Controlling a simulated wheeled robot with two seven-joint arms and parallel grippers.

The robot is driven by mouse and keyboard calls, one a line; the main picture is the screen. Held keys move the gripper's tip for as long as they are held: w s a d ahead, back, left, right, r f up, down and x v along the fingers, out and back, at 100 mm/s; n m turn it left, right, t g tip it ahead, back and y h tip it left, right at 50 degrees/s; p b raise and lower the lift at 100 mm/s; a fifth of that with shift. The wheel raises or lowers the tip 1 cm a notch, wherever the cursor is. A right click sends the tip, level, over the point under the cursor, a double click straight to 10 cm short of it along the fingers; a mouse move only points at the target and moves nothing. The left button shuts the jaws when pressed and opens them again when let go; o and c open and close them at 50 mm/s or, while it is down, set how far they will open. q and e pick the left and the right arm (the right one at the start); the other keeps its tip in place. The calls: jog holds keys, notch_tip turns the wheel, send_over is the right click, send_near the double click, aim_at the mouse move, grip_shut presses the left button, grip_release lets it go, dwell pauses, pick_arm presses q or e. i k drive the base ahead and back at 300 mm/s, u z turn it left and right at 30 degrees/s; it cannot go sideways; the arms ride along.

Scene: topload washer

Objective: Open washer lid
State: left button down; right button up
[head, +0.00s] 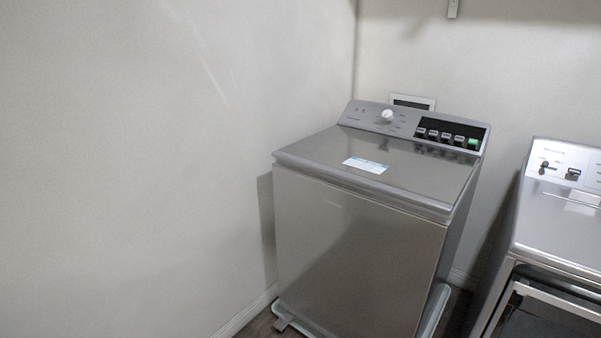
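The topload washer (355,250) stands in the corner in the head view, a grey metal box seen from its front and a little above. Its lid (420,178) lies flat and shut on top, with a white and blue label (366,165) on it. Behind the lid is a raised control panel (350,116) with a white knob (387,116), a row of dark buttons and one green button (473,143). Neither of my grippers is in view.
A second appliance (565,225) stands to the right, cut off by the picture's edge, with a gap between it and the washer. A white wall (130,150) is close on the left. The washer stands on a light tray (437,305).

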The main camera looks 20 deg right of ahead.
aim_at(433, 178)
jog(key=u, duration=0.1)
jog(key=i, duration=1.05)
jog(key=z, duration=0.35)
